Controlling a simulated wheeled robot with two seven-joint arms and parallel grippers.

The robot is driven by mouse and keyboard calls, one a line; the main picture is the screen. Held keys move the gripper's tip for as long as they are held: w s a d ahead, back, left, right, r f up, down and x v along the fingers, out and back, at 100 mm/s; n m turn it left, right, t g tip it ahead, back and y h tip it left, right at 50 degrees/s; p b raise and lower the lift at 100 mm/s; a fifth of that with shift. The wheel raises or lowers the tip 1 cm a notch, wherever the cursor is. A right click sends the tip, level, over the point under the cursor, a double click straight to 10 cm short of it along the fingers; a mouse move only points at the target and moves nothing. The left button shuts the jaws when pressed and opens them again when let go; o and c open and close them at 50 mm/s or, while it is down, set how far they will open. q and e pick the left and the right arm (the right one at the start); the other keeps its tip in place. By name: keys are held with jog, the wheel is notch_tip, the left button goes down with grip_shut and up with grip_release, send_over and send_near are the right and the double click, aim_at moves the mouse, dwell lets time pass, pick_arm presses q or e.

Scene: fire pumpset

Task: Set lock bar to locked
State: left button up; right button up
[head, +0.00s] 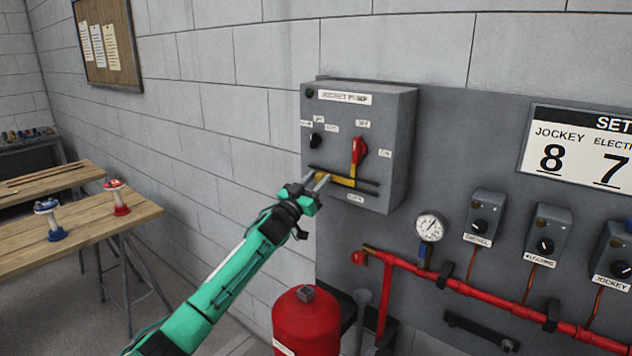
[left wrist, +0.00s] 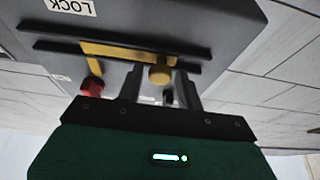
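The yellow lock bar (head: 345,181) lies between two dark rails on the front of the grey jockey pump box (head: 397,140). In the left wrist view the lock bar (left wrist: 115,51) has a round yellow knob (left wrist: 160,75) at one end and a short tab near the other. My left gripper (head: 320,182) is at the knob end. Its fingers (left wrist: 160,92) stand open on either side of the knob, with gaps visible. The red switch handle (head: 357,151) is above the bar and points up. A LOCK label (left wrist: 70,6) is beside the rails. My right gripper is not in view.
A red tank (head: 306,322) stands below the box. A gauge (head: 430,227), red piping (head: 465,298) and small switch boxes (head: 484,217) are to the right. A wooden table (head: 85,227) with two valves is at left.

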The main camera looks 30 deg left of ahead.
aim_at(337, 176)
pick_arm(q)
grip_shut()
jog(key=shift+s+d, duration=0.15)
jog(key=shift+d, duration=2.05)
jog(key=shift+f, duration=0.1)
jog(key=shift+o, duration=0.9)
grip_release()
jog(key=shift+o, duration=0.6)
jog(key=shift+d, duration=0.15)
jog(key=shift+s, duration=0.1)
